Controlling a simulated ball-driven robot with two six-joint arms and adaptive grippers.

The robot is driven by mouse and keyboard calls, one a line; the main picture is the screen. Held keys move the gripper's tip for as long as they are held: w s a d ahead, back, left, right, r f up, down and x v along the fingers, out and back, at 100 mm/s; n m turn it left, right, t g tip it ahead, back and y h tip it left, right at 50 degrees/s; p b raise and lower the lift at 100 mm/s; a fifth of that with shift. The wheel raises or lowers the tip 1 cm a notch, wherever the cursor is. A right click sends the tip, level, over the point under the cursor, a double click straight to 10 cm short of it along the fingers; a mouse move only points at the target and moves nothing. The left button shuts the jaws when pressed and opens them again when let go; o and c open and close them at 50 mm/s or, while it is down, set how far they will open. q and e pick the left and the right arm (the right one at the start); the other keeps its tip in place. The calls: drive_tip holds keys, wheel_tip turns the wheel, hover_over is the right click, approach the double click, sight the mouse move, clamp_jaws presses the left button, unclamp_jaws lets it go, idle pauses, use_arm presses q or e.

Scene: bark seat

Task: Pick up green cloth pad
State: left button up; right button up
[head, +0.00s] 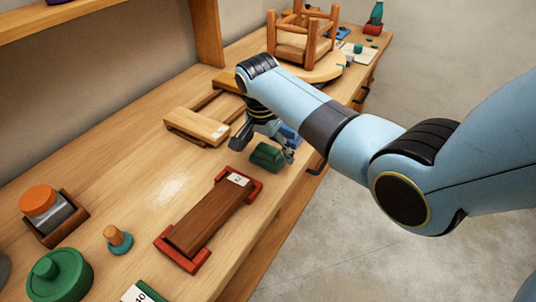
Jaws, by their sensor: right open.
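The green cloth pad (267,155) looks like a small dark green block lying on the wooden workbench, just beyond the far end of the red-ended holder. My right gripper (264,149) reaches down over it from above, with one finger on the pad's left and the other on its right. The fingers stand apart and the pad lies between or just in front of them; I cannot tell whether they touch it. The arm hides part of the bench behind the pad. My left gripper is not in view.
A dark wood bar in a red holder (213,218) lies nearer on the bench. A light wooden block (197,126) stands to the left. An upturned stool (303,43) is at the back. A green round container (59,276) and orange-topped jar (42,204) stand front left.

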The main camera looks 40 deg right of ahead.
sight(272, 147)
drive_tip(key=shift+w+d+f, duration=0.1)
drive_tip(key=shift+f, duration=0.65)
drive_tip(key=c, duration=1.2)
drive_tip(key=shift+r, duration=0.15)
drive_tip(key=shift+r, duration=0.25)
drive_tip(key=r, duration=0.3)
drive_tip(key=shift+s+d+r, duration=0.25)
drive_tip(key=shift+d+r, duration=0.05)
drive_tip(key=shift+r, duration=0.05)
drive_tip(key=s+d+r, duration=0.4)
drive_tip(key=s+d, duration=0.1)
drive_tip(key=s+d+r, duration=0.2)
drive_tip(key=s, duration=0.1)
drive_tip(key=shift+d+r, duration=0.3)
drive_tip(key=shift+w, duration=0.1)
